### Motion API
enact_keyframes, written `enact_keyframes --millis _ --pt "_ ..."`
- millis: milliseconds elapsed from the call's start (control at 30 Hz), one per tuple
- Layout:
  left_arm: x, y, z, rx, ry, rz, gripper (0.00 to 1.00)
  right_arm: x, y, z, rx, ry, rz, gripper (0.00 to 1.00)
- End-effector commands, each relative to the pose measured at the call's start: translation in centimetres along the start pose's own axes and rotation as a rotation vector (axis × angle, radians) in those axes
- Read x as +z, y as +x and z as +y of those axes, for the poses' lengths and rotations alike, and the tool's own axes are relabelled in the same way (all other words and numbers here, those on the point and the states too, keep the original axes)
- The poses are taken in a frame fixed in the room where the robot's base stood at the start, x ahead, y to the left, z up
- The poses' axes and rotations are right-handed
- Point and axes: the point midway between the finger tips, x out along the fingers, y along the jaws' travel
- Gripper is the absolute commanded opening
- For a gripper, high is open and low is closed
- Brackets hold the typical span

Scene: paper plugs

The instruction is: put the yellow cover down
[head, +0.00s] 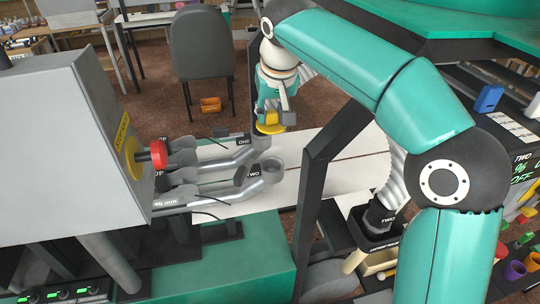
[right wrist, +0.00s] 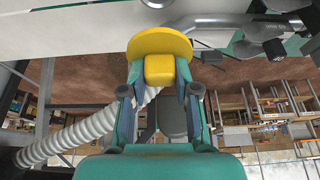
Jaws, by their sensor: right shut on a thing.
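The yellow cover (head: 269,128) is a round disc with a block-shaped grip. It hangs in my right gripper (head: 272,112), in the upper middle of the head view, above the far side of the white board by the pipe labelled ONE (head: 228,158). In the right wrist view the disc (right wrist: 160,40) is at the fingertips, and the fingers of the gripper (right wrist: 159,72) are closed on either side of its yellow grip. The cover overlaps the pipe end in the picture; I cannot tell whether they touch. My left gripper is not in view.
A second pipe labelled TWO (head: 240,190) ends in an open cup nearer me. A grey machine (head: 60,150) with a red knob (head: 158,154) stands at left. A white board (head: 320,180) runs to the right, with a dark frame (head: 315,190) across it. A chair (head: 203,50) stands behind.

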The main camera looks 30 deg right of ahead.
Motion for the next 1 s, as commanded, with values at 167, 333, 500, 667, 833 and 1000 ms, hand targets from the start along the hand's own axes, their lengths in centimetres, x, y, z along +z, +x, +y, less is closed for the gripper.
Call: enact_keyframes --millis 167,333,500,667,833,1000 --pt "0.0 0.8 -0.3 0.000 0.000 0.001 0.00 1.7 3.9 0.0 0.001 -0.001 -0.003 0.01" --pt "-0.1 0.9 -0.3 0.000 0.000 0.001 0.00 2.3 5.5 -0.1 -0.001 0.000 0.001 0.01" --pt "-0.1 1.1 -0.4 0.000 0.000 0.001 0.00 2.9 6.8 -0.1 0.000 -0.001 -0.001 0.01" --pt "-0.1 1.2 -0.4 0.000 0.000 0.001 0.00 3.7 8.8 -0.1 0.001 -0.001 -0.001 0.01" --pt "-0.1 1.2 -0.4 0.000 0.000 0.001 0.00 3.8 9.1 -0.1 -0.001 -0.001 0.002 0.01" --pt "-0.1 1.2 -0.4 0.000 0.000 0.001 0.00 3.8 9.2 -0.1 -0.001 -0.001 0.001 0.01"
